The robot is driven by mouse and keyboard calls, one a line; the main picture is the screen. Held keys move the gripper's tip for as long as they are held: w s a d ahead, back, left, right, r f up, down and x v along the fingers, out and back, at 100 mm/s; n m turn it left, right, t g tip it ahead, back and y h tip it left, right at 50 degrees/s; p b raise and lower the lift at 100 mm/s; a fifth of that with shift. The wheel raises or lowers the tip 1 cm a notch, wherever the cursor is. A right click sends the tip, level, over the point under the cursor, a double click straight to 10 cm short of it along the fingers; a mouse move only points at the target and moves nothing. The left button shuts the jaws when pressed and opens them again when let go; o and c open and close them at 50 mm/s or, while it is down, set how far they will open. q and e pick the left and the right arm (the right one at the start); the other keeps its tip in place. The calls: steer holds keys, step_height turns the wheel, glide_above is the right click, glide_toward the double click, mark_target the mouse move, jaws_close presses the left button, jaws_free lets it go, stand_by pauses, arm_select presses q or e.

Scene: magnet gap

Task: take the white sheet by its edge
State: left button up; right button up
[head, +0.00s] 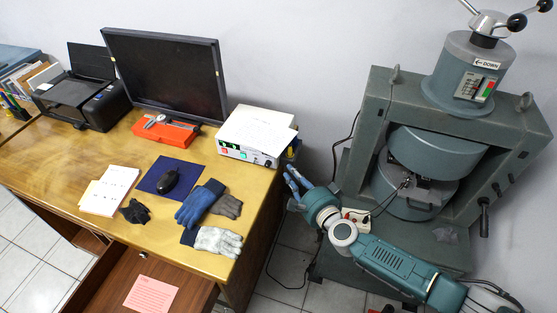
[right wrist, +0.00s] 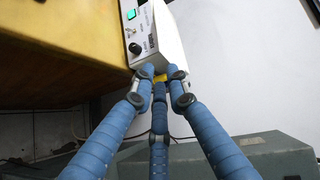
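The white sheet (head: 268,136) lies on top of the white instrument box (head: 240,151) at the desk's right end, reaching toward the box's right side. My right gripper (head: 290,175), with blue wrapped fingers, is below and to the right of the sheet, beside the desk edge, and appears apart from it. In the right wrist view the fingers (right wrist: 160,76) point toward the box (right wrist: 160,32). Their tips sit close together in the picture, with no sheet visible between them. How far they are opened is unclear. My left gripper is out of view.
A large green machine (head: 360,125) stands at right. A dark cable hangs between the desk and machine.

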mark_target(274, 153)
steer(key=b+x, duration=0.5)
steer(key=x, duration=0.4)
steer(key=shift+a+r, duration=0.1)
steer(key=shift+r, duration=0.05)
steer(key=shift+w+a+b, duration=0.3)
steer(key=shift+w+b, duration=0.05)
steer(key=shift+w, duration=0.2)
steer(key=shift+c, duration=0.6)
jaws_close()
